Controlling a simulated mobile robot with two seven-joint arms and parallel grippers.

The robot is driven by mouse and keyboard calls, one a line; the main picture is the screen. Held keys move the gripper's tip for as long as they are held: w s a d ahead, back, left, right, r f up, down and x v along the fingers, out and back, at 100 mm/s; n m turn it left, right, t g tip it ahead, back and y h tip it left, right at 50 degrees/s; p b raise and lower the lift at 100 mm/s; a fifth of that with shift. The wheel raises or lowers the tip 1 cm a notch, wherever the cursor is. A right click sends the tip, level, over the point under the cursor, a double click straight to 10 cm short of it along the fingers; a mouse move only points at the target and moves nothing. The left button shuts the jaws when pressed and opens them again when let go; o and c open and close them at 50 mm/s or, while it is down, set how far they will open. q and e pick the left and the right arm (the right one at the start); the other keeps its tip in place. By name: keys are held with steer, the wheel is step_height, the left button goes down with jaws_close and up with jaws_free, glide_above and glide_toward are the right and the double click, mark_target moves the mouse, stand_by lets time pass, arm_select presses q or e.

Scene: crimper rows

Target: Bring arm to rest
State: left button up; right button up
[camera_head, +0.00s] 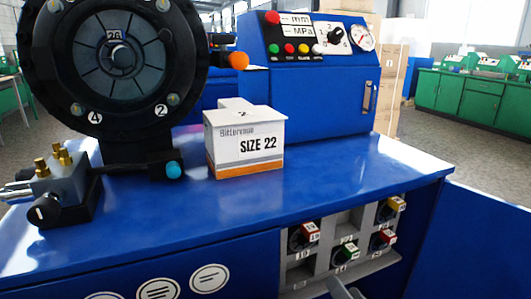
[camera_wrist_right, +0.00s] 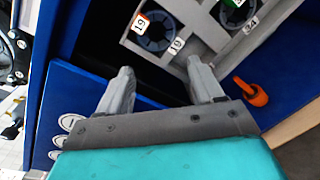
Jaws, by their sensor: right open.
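My right gripper (camera_wrist_right: 161,72) is open in the right wrist view, with two grey fingers apart and nothing seen between them. Its fingers point toward the grey die rack (camera_wrist_right: 185,42) in the front of the blue cabinet. In the head view only a grey bit of the right gripper (camera_head: 343,289) shows at the bottom edge, just below the rack (camera_head: 327,268). Whether it touches the rack cannot be told. My left gripper is not in view.
A blue bench (camera_head: 330,165) carries a black crimper head (camera_head: 118,60), a white SIZE 22 box (camera_head: 245,145) and a control panel (camera_head: 310,85). The rack holds several dies with coloured tags. An orange hook-like part (camera_wrist_right: 252,92) sticks out near my right finger.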

steer(key=s+a+f+m+g, duration=0.15)
steer(key=s+f+m, duration=0.3)
steer(key=m, duration=0.45)
steer(key=s+a+f+m+g+h, duration=0.1)
steer(key=s+f+m+g, duration=0.3)
steer(key=m, duration=0.6)
steer(key=s+a+f+m, duration=0.1)
steer(key=s+f+m, duration=0.1)
steer(key=s+m, duration=0.55)
arm_select(q)
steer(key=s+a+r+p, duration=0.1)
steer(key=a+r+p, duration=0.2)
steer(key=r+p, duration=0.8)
steer(key=p, duration=0.5)
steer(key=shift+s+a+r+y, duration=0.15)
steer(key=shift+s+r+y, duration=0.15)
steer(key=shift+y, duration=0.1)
arm_select(e)
steer(key=d+r+m+h, duration=0.1)
steer(key=d+r, duration=0.2)
steer(key=r, duration=0.8)
steer(key=shift+w+r, duration=0.25)
steer(key=shift+w, duration=0.15)
